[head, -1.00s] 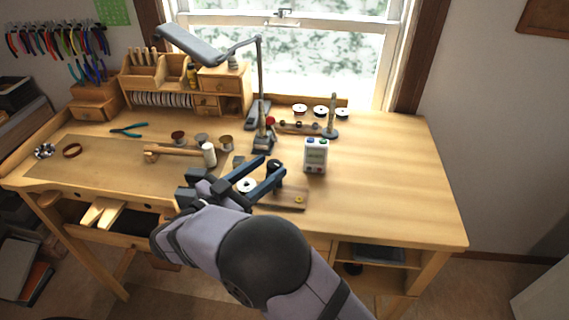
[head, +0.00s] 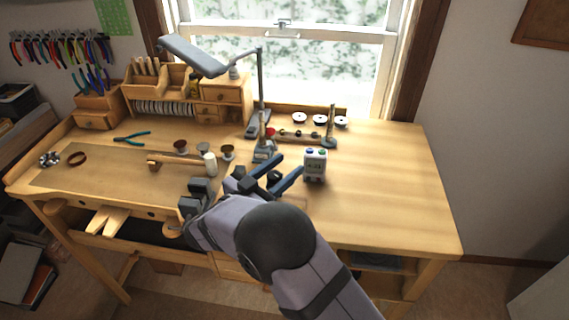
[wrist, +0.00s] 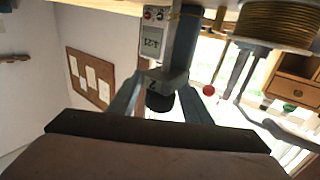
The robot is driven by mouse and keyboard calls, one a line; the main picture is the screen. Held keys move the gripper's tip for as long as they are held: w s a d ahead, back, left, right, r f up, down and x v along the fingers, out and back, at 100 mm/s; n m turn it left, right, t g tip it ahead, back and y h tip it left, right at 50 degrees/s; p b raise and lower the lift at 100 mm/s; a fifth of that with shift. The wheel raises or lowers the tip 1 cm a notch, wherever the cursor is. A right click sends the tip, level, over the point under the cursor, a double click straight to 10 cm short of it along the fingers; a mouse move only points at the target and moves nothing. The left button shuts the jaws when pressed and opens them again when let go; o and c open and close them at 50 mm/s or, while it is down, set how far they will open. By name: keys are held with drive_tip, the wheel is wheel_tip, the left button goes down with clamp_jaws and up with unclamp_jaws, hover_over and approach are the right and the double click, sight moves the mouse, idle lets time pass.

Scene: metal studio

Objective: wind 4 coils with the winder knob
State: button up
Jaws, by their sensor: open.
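My gripper (head: 287,166) is open, with its two blue-grey fingers pointing away over the front middle of the bench. A dark knob (head: 274,178) shows between the fingers. In the wrist view a black round knob (wrist: 160,98) on a grey bracket sits between the spread fingers; contact with them cannot be told. A spool of copper-coloured wire (wrist: 276,22) is at the upper right there. A small white counter box (head: 315,165) with coloured buttons stands just right of the fingers; its display digits are too small to read surely. My arm hides most of the winder's base.
Metal posts (head: 331,128) and a lamp stand (head: 257,124) rise behind. Several wire spools (head: 320,118) stand at the back. The bench's right side (head: 400,190) is clear.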

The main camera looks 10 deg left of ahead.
drive_tip(key=shift+w+d, duration=0.1)
drive_tip(key=shift+w, duration=0.05)
drive_tip(key=shift+c, duration=0.5)
drive_tip(key=c, duration=0.9)
drive_tip(key=shift+c, duration=0.2)
drive_tip(key=b, duration=0.3)
drive_tip(key=shift+f+m+h, duration=0.3)
drive_tip(key=shift+h, duration=0.1)
